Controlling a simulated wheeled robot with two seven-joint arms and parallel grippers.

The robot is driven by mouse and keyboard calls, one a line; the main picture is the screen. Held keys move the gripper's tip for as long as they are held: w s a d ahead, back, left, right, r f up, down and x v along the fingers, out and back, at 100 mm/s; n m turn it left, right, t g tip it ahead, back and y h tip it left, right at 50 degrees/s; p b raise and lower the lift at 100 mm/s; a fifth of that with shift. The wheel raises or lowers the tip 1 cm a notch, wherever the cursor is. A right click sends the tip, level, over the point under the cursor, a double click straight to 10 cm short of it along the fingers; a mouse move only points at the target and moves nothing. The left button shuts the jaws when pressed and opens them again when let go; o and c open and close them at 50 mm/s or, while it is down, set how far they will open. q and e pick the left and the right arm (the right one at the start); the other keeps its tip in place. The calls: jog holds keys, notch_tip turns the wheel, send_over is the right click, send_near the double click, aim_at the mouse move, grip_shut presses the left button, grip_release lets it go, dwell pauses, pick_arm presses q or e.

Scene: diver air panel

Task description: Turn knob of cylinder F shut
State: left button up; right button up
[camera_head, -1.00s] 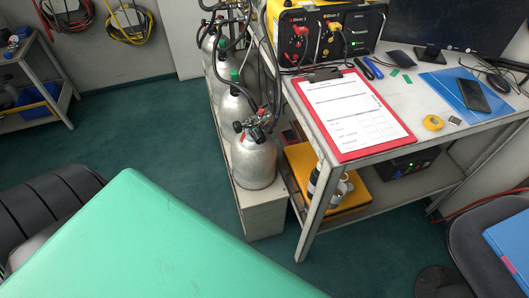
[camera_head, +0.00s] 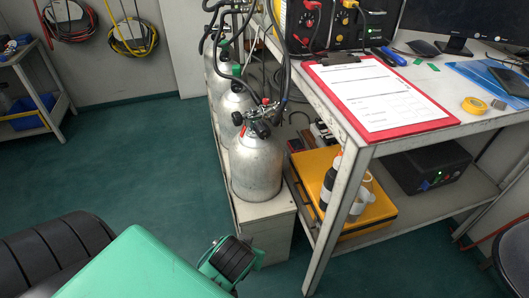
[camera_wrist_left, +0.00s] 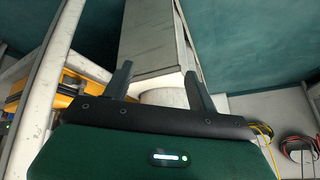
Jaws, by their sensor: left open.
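Several silver air cylinders stand in a row on a low pale plinth (camera_head: 270,215). The nearest cylinder (camera_head: 257,170) has a valve (camera_head: 258,122) on top with dark knobs and small red parts. A second cylinder (camera_head: 234,102) with a green part stands behind it, and others stand further back. I cannot read which one is cylinder F. My left gripper (camera_wrist_left: 158,68) is open in the left wrist view, its two fingers apart. A pale rounded shape shows between them, and I cannot tell what it is.
A work table with a red clipboard (camera_head: 376,98) stands right of the cylinders. Its lower shelf holds a yellow case (camera_head: 322,178) and a black box (camera_head: 428,168). Hoses rise from the valves. Green floor (camera_head: 130,150) lies open to the left.

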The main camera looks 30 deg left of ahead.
pick_arm(q)
jog(key=w+a+r+n+t+y, duration=0.2)
jog(key=w+a+r+n+y, duration=0.15)
jog(key=w+n, duration=0.2)
pick_arm(e)
jog(key=w+a+r+t+y, duration=0.25)
jog(key=r+t, duration=0.35)
jog(key=r, duration=0.3)
jog(key=w+a+r+t+y, duration=0.2)
jog(key=w+a+r+t, duration=0.3)
jog(key=r, duration=0.5)
pick_arm(q)
jog(key=n+t+y, duration=0.3)
jog(key=n+y, duration=0.5)
jog(key=n, duration=0.3)
send_near(265, 135)
jog(key=x, duration=1)
jog(key=shift+w+a, duration=0.1)
jog(key=shift+a, duration=0.05)
pick_arm(e)
jog(key=s+d+r+t+y, duration=0.1)
jog(key=s+r+t, duration=0.4)
jog(key=r+t, duration=0.1)
jog(key=shift+s+d+r+t, duration=0.2)
jog(key=shift+r+t, duration=0.2)
jog(key=shift+r, duration=0.3)
pick_arm(q)
jog(key=c, duration=1)
